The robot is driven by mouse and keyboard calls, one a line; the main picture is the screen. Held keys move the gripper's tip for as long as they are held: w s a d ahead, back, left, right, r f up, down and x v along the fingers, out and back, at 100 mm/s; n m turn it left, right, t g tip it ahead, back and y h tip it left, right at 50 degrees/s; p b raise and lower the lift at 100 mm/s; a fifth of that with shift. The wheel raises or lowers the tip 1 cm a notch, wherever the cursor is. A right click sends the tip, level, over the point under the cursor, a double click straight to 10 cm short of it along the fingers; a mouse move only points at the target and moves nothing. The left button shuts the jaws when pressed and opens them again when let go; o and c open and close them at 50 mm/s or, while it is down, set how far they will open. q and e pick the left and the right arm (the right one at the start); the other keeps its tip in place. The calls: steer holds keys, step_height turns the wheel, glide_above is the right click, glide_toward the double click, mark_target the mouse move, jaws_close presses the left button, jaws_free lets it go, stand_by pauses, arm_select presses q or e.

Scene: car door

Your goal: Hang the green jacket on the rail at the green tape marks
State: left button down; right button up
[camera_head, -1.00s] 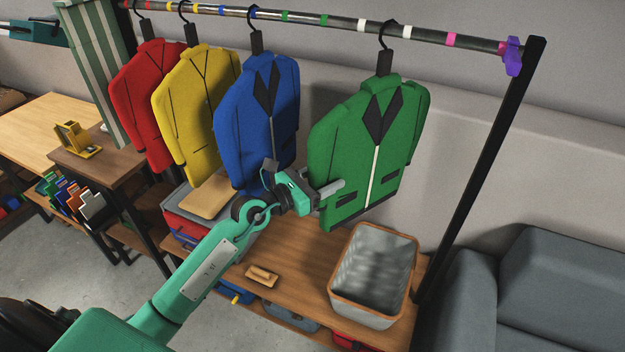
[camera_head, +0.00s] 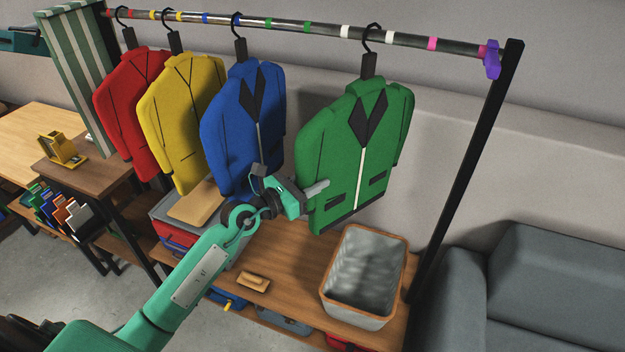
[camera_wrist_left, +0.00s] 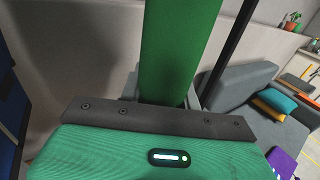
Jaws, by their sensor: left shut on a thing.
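The green jacket (camera_head: 345,150) hangs upright on its black hanger, with the hook (camera_head: 372,36) over the rail (camera_head: 400,37) near the white tape marks. The green tape marks (camera_head: 289,25) are further left on the rail, between the blue jacket's hook and the green jacket's hook. My left gripper (camera_head: 318,188) is shut on the left edge of the green jacket, low on its side. In the left wrist view, the green cloth (camera_wrist_left: 178,50) rises straight from the jaws. My right gripper is out of view.
The blue jacket (camera_head: 240,125) hangs close left of my gripper, with yellow (camera_head: 180,110) and red (camera_head: 130,105) jackets beyond. A grey basket (camera_head: 365,270) stands on the wooden bench (camera_head: 290,270) below. A black post (camera_head: 465,170) and purple clamp (camera_head: 492,60) end the rail on the right.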

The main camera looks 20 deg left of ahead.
arm_select(q)
steer(key=shift+r, duration=0.25)
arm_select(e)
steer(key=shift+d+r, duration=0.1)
